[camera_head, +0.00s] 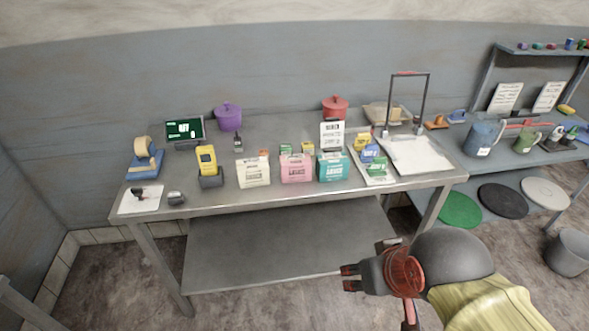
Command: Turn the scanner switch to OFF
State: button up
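A yellow handheld device (206,158), likely the scanner, stands upright in a dark cradle (211,178) on the left part of the metal table. A small display (184,130) behind it has a dark green screen whose small text seems to read OFF. A white plate (140,200) at the table's front left corner bears a small dark lever-like part, perhaps the switch (140,192); its setting is too small to tell. My gripper (348,278) is in front of the table, below its top and far right of these things. Its dark red fingertips are apart and empty.
A tape dispenser (145,162) and a small grey object (176,198) flank the plate. White, pink and teal boxes (296,170) stand mid-table. A purple pot (228,117) and red pot (334,108) are behind. The table's front strip (290,197) is mostly clear.

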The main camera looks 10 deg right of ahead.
aim_at(136, 191)
jog(key=u, duration=1.25)
